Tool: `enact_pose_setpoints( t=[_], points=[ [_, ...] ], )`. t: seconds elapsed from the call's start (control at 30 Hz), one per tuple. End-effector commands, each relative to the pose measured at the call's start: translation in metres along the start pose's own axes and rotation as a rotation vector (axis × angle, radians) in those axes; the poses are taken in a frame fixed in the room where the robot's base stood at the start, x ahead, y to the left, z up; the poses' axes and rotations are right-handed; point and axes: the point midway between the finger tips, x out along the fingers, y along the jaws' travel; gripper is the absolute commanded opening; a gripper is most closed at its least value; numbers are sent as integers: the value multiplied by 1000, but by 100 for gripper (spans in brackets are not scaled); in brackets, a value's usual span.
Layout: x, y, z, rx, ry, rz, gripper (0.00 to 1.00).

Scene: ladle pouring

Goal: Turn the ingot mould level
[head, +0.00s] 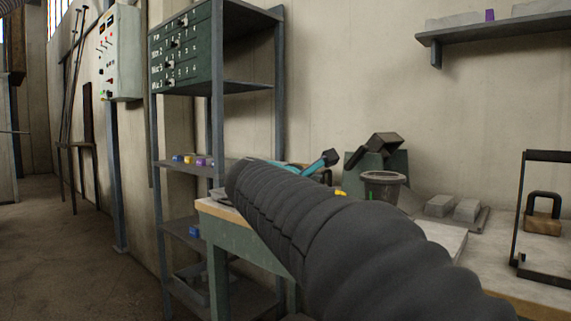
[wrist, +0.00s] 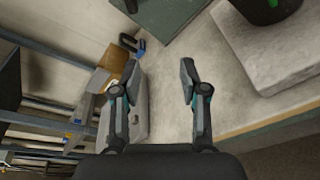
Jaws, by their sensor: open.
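A dark, box-like piece (head: 384,144), which looks like the ingot mould, sits tilted on a green stand (head: 394,168) at the back of the bench in the head view. My gripper (wrist: 158,76) is open and empty in the wrist view, its two fingers well apart over a pale surface. In the head view my dark sleeved arm hides most of the gripper; a teal and black finger part (head: 318,165) shows left of the stand. I cannot make out the mould in the wrist view.
A grey bucket (head: 383,186) stands right in front of the green stand. Pale blocks (head: 453,207) and a dark frame (head: 518,220) are farther right on the bench. A shelf rack (head: 217,120) stands left. A grey slab (wrist: 268,48) lies right in the wrist view.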

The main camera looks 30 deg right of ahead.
Motion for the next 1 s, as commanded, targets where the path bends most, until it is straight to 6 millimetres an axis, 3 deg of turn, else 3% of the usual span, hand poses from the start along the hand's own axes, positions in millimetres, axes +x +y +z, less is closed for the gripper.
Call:
enact_pose_setpoints(
  t=[0.1, 0.27, 0.47, 1.0],
  points=[
    [16, 25, 16, -98, -126, 35, 44],
    [24, 41, 29, -160, -210, 57, 44],
    [41, 45, 34, -168, -223, 58, 44],
    [134, 52, 55, -167, -220, 58, 44]
  ],
)
